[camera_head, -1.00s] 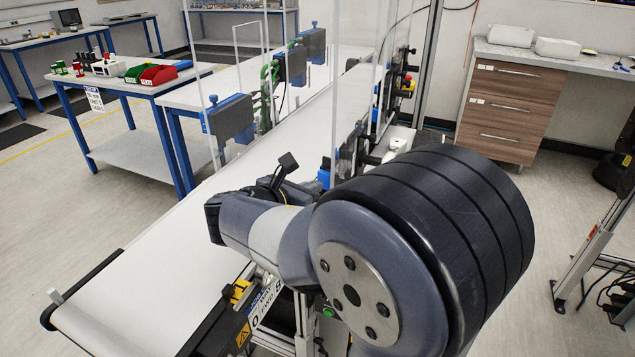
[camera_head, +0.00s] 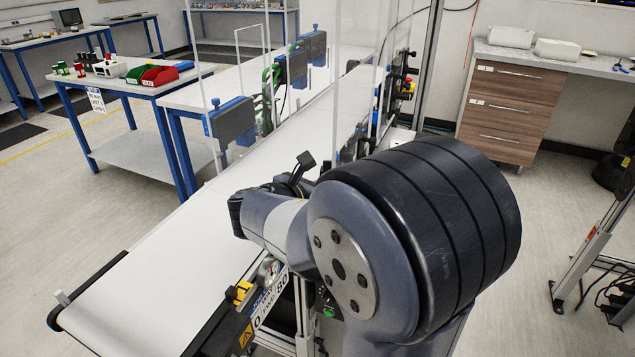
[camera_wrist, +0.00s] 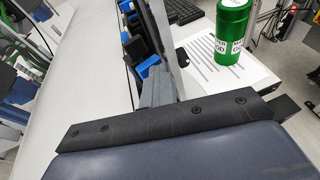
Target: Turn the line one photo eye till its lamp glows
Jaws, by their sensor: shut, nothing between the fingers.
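A small yellow-and-black device (camera_head: 239,292), possibly the line one photo eye, is mounted on the near side of the white belt (camera_head: 150,280). I cannot make out a glowing lamp on it. A small grey post (camera_head: 62,297) stands across the belt. In the wrist view my gripper's grey fingers (camera_wrist: 156,84) are shut and empty, pointing along the belt edge. In the head view my arm hides the fingers; its wrist is above the belt, beyond the yellow device and apart from it.
A round silver part (camera_head: 268,270) and a number plate sit beside the yellow device. Clear upright panels and blue-grey boxes (camera_head: 232,122) flank the belt farther off. The near belt is clear.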

